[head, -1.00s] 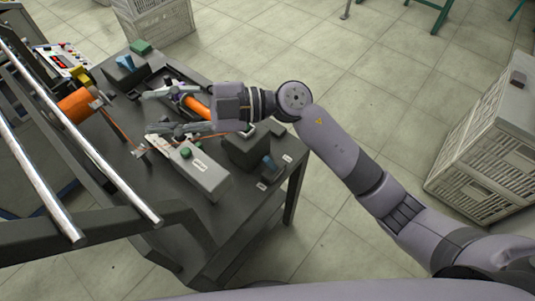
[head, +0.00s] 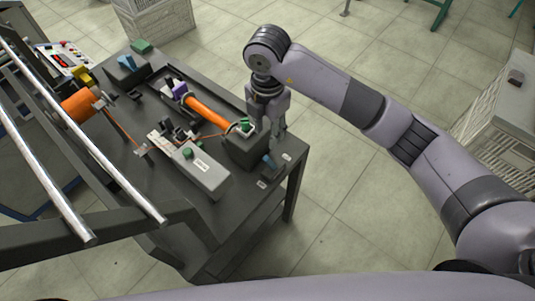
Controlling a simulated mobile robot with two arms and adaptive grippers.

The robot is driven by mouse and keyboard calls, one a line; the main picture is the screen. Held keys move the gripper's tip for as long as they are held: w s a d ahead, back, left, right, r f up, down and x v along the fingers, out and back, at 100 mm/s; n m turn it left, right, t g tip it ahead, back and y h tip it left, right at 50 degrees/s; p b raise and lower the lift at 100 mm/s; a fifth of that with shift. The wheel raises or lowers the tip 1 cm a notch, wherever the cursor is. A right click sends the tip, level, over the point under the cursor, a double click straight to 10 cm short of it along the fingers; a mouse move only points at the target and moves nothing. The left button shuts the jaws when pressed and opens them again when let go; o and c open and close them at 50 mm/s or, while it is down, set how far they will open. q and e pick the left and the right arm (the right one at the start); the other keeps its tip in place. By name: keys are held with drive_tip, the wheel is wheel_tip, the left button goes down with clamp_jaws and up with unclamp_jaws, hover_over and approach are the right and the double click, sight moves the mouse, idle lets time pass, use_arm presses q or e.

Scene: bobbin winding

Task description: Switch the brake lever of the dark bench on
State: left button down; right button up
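The dark bench (head: 240,236) stands left of centre in the head view. I cannot read the labels or tell the lever's setting. My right gripper (head: 277,131) points down just above and behind the lever, close to the dark block. It looks apart from the lever and holds nothing visible. Its finger opening is unclear. My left gripper is out of view.
An orange wound bobbin (head: 208,111) lies on the bench, with an orange spool (head: 77,104) farther left. A grey box with a green button (head: 203,171) stands near the front edge. Shiny rails (head: 95,165) cross at left. A pale crate (head: 496,125) stands at right.

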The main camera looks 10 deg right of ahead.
sight(267, 157)
wheel_tip(267, 157, down, 12)
drive_tip(key=shift+f+p, duration=0.2)
drive_tip(key=shift+p, duration=1.05)
drive_tip(key=shift+c, duration=0.6)
clamp_jaws()
